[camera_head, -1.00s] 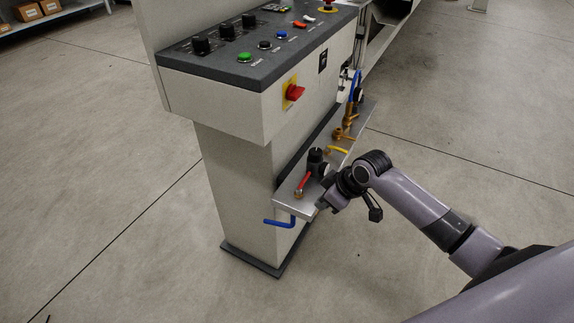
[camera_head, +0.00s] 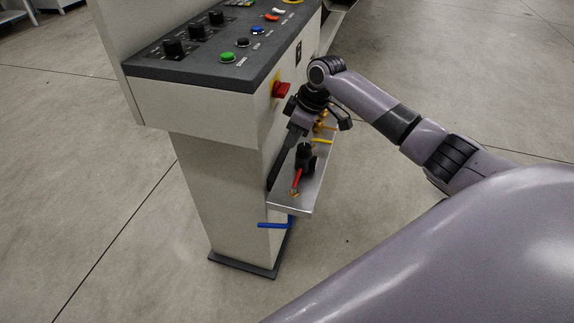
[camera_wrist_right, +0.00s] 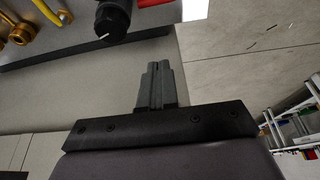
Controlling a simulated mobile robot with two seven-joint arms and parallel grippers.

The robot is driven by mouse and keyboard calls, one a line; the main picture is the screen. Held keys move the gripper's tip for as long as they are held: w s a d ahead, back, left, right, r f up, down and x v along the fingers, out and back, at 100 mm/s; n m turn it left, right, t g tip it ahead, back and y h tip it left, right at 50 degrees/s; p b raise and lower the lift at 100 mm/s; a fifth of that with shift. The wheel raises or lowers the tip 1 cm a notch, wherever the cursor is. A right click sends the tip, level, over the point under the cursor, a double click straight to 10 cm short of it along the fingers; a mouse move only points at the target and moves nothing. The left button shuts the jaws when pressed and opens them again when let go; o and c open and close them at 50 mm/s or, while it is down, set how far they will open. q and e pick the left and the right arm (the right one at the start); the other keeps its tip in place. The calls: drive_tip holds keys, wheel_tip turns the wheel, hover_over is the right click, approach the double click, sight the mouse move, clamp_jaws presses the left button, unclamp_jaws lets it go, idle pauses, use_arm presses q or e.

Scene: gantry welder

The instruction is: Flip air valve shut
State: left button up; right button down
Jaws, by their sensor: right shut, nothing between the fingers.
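The head view shows a metal shelf (camera_head: 291,207) on the side of a grey pedestal. It carries a red handle (camera_head: 297,180), a black fitting (camera_head: 305,156), a yellow handle (camera_head: 322,141) and brass fittings (camera_head: 319,126). A blue lever (camera_head: 272,225) sticks out below the shelf. I cannot tell which handle is the air valve. My right gripper (camera_head: 292,143) points down beside the pedestal, above and behind the shelf. In the right wrist view its fingers (camera_wrist_right: 156,66) are together and empty, apart from the black fitting (camera_wrist_right: 113,18) and yellow handle (camera_wrist_right: 48,11). My left gripper is out of view.
The control panel (camera_head: 207,65) with knobs and buttons overhangs above the shelf. A red switch (camera_head: 281,89) sits on its side, close to my right gripper. The floor (camera_head: 90,210) around the pedestal is clear.

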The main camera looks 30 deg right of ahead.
sight(297, 178)
drive_tip(key=shift+f, duration=0.1)
drive_tip(key=b+x, duration=0.2)
drive_tip(key=x, duration=0.7)
drive_tip(key=shift+w+a+f, duration=0.1)
drive_tip(key=shift+f, duration=0.25)
drive_tip(key=shift+s+d+f, duration=0.15)
drive_tip(key=shift+s+d, duration=0.35)
drive_tip(key=shift+s, duration=0.05)
drive_tip(key=shift+s+d+f, duration=0.15)
drive_tip(key=shift+s+d, duration=0.35)
drive_tip(key=shift+s+d+f, duration=0.1)
drive_tip(key=shift+s+d, duration=0.2)
drive_tip(key=shift+s, duration=0.1)
